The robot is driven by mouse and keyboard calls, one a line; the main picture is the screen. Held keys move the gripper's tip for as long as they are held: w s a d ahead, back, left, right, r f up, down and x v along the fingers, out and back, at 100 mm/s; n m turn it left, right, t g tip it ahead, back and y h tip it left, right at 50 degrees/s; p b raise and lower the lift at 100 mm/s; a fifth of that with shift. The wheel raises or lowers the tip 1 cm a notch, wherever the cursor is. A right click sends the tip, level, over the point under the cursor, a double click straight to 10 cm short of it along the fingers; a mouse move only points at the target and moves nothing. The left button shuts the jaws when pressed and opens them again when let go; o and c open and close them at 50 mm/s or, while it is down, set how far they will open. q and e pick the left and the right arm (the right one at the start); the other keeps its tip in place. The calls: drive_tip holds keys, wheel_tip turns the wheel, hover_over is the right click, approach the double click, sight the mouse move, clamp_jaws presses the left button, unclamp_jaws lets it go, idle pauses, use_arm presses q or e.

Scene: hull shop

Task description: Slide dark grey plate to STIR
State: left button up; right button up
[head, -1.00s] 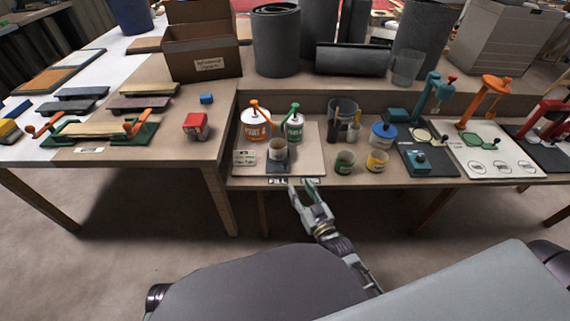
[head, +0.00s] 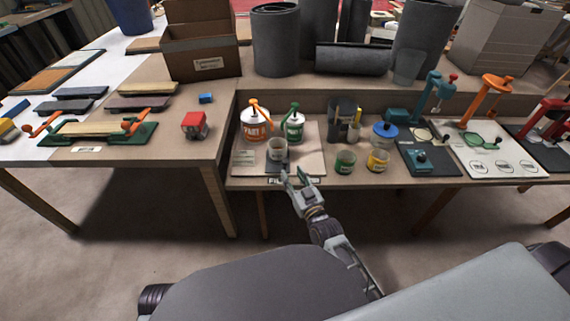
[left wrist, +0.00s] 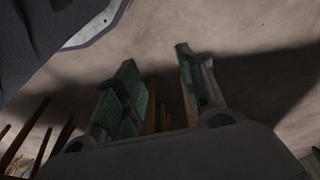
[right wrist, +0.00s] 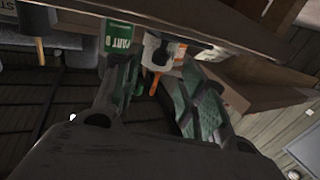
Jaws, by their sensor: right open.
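The dark grey plate (head: 273,167) lies near the front of the light board (head: 246,165), with a beige cup (head: 277,149) standing on it. The gripper partly covers its right front. A FILL label shows at the board's front edge in the earlier view; my gripper now covers the label to its right, so I cannot read STIR. My right gripper (head: 296,173) is open and empty, just in front of and right of the plate; I cannot tell whether it touches. It also shows open in the right wrist view (right wrist: 158,88). My left gripper (left wrist: 155,75) is open and empty over the floor.
An orange-pump bottle (head: 255,126) and a green-pump PART B bottle (head: 294,127) stand behind the cup. The floor in front is clear.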

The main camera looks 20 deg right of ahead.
sight(286, 165)
drive_tip(key=shift+w+a+b, duration=0.15)
drive_tip(key=shift+w+b, duration=0.15)
drive_tip(key=shift+w, duration=0.95)
drive_tip(key=shift+w+a+b, duration=0.15)
drive_tip(key=shift+w+b, duration=0.1)
drive_tip(key=shift+w, duration=1.6)
drive_tip(key=shift+w+a+b, duration=0.15)
drive_tip(key=shift+w+b, duration=0.15)
drive_tip(key=shift+w, duration=0.3)
use_arm(q)
drive_tip(key=r, duration=0.2)
drive_tip(key=shift+d+r+t, duration=0.25)
drive_tip(key=shift+r+t, duration=0.05)
drive_tip(key=shift+r, duration=0.1)
use_arm(e)
drive_tip(key=shift+w, duration=0.1)
drive_tip(key=shift+c, duration=0.3)
use_arm(q)
drive_tip(key=shift+f, duration=0.2)
use_arm(e)
clamp_jaws()
